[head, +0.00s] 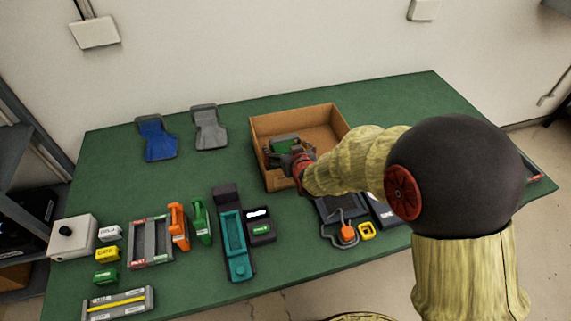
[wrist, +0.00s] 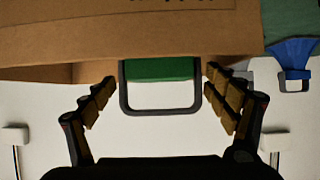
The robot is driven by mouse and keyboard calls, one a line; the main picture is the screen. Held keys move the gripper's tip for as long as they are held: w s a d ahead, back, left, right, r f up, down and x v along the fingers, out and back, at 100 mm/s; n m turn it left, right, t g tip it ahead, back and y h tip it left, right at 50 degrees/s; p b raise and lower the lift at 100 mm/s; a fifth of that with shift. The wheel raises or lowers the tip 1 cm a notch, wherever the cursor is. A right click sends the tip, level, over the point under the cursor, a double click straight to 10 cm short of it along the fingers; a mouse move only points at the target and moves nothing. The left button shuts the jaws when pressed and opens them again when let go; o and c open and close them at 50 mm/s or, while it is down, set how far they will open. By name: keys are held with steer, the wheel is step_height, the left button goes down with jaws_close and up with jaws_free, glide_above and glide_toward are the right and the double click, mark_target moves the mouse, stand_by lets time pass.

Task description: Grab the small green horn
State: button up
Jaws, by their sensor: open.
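A green piece with a dark U-shaped bracket, which looks like the small green horn (head: 285,146), is at the cardboard box (head: 325,112) in the head view. My gripper (head: 287,158) is over the box's near left part and covers some of it. In the wrist view the green horn (wrist: 158,68) is in front of my gripper (wrist: 160,86). The open fingers stand on either side of its bracket, with a small gap on both sides. The horn's lower part and its support are hidden.
A blue horn-like piece (head: 156,139) and a grey one (head: 208,128) lie left of the box on the green table (head: 100,170). Handsets, including a green one (head: 201,221), small blocks and trays fill the front.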

steer(key=shift+x, duration=0.8)
steer(key=shift+r, duration=0.15)
steer(key=c, duration=1.8)
